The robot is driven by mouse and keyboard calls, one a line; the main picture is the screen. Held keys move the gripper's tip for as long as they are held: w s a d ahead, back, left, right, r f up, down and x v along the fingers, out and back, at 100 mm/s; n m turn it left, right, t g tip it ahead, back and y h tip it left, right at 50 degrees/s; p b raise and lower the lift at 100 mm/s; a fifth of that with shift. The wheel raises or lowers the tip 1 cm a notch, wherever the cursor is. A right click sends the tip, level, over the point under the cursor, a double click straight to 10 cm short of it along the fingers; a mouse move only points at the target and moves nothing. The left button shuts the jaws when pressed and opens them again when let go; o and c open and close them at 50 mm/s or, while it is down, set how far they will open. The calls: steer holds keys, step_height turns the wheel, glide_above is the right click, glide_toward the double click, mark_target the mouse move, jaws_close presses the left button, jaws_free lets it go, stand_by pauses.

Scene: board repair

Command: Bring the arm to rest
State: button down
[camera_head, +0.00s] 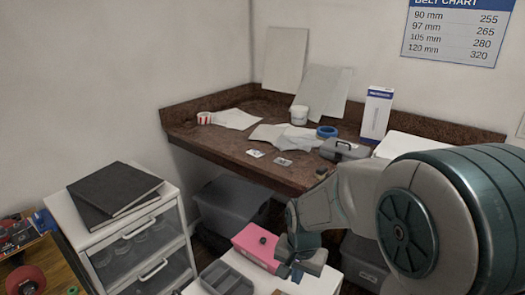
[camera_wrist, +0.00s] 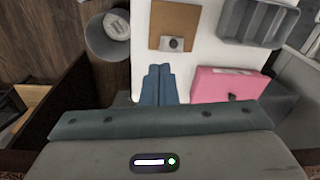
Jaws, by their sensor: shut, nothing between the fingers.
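My arm reaches in from the right in the head view and bends downward. My gripper (camera_head: 296,274) hangs over the white surface beside the pink box (camera_head: 258,246), partly hidden by its own wrist. In the wrist view, the two blue fingers of my gripper (camera_wrist: 158,72) lie together, shut and empty. The pink box also shows just right of the fingers in the wrist view (camera_wrist: 218,84). I cannot tell how high the fingers are above the surface.
A grey divided tray (camera_wrist: 256,38) and a brown square board (camera_wrist: 158,38) lie on the white surface. A round grey bin (camera_wrist: 97,42) stands left of it. Behind is a brown workbench (camera_head: 222,152); a white drawer unit (camera_head: 172,215) stands left.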

steer(key=s+d+r+n+t+p, duration=0.1)
steer(key=s+d+r+n+p, duration=0.1)
steer(key=s+r, duration=0.4)
steer(key=s+d+r+n+t+p, duration=0.1)
steer(key=s+d+r+n+p, duration=0.1)
steer(key=s+r, duration=0.4)
step_height(320, 180, up, 3)
steer(key=shift+d+f+n, duration=0.1)
steer(key=shift+d+n, duration=0.5)
steer(key=shift+d, duration=0.65)
steer(key=shift+a, duration=0.15)
